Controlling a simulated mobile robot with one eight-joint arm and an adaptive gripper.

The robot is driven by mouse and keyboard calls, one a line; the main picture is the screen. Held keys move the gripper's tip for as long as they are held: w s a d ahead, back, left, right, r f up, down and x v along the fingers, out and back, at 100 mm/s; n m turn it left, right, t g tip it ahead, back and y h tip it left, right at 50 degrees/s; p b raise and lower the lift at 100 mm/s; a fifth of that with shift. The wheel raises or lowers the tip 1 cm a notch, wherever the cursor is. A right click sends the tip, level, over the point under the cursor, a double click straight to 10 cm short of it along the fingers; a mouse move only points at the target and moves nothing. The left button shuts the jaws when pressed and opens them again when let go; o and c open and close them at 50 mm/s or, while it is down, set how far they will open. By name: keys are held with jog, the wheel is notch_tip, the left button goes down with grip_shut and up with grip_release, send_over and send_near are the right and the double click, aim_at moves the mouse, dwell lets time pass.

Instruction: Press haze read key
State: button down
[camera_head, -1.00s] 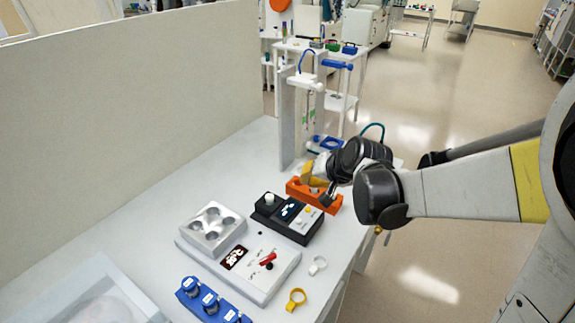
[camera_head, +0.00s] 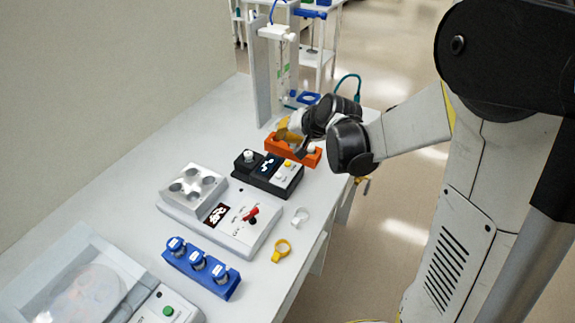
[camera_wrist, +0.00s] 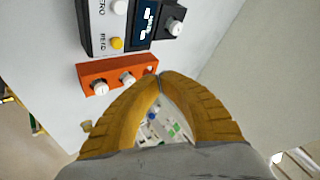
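The haze meter (camera_head: 268,175) is a black box with a lit display, a white knob and two small keys on its pale panel. Its yellow read key (camera_wrist: 117,43) shows in the wrist view, beside the lettering READ; it also shows in the head view (camera_head: 288,165). A white key (camera_wrist: 119,7) marked ZERO sits beyond it. My gripper (camera_wrist: 160,76) has its yellow fingertips together with nothing between them. It is over the orange block, to the side of the meter, and apart from the read key.
The orange block (camera_wrist: 90,72) with white-capped vials lies beside the meter. A white stand (camera_head: 262,80) rises behind. A white instrument (camera_head: 235,230), a blue vial rack (camera_head: 190,264) and a yellow ring (camera_head: 281,250) lie nearer. The left back of the bench is clear.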

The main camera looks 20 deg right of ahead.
aim_at(285, 162)
notch_tip(285, 162, down, 7)
jog(key=b, duration=0.5)
dwell(1.2)
jog(key=shift+f+b, duration=0.45)
jog(key=shift+b, duration=0.05)
jog(key=shift+f+b, duration=0.35)
dwell(0.4)
dwell(0.3)
jog(key=shift+r+p, duration=0.6)
jog(key=shift+r, duration=0.2)
notch_tip(285, 162, up, 5)
jog(key=p, duration=0.4)
jog(key=shift+r, duration=0.1)
